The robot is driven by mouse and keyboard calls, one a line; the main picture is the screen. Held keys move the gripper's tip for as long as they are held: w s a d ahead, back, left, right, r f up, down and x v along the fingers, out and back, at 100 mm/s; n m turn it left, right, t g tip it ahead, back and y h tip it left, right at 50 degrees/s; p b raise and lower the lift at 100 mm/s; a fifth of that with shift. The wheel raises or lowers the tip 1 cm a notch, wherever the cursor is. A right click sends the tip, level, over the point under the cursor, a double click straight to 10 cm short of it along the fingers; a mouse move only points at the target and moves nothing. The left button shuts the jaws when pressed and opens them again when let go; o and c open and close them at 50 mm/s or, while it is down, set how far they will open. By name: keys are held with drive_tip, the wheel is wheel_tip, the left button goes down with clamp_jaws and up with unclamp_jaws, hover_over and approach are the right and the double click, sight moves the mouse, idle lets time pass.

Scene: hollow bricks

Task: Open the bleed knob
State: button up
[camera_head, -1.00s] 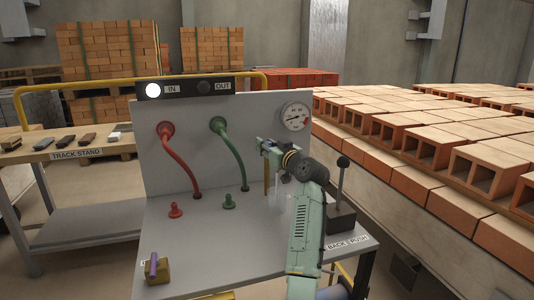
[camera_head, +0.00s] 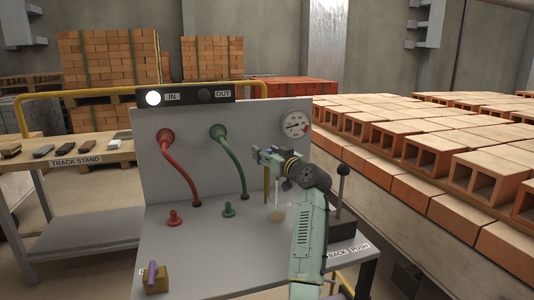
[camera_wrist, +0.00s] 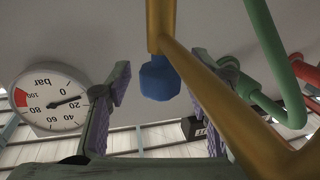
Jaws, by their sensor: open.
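A blue knob (camera_wrist: 160,79) sits at the end of a brass pipe (camera_wrist: 161,24) in the wrist view. I take it to be the bleed knob; it is hidden behind my gripper in the head view. My gripper (camera_wrist: 160,95) is open, with one purple-padded finger on each side of the knob and a visible gap on both sides. In the head view my gripper (camera_head: 261,154) is in front of the grey panel (camera_head: 180,125), left of and below the pressure gauge (camera_head: 296,124). The gauge needle points near 20 bar in the wrist view.
A clear jar (camera_head: 278,213) stands below my gripper. Red (camera_head: 180,165) and green (camera_head: 231,160) hoses hang to the left. A black-knobbed lever (camera_head: 341,190) stands close to my arm at right. A brass block with a purple handle (camera_head: 153,275) is at front left. The IN lamp (camera_head: 153,98) is lit.

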drive_tip(key=v, duration=1.2)
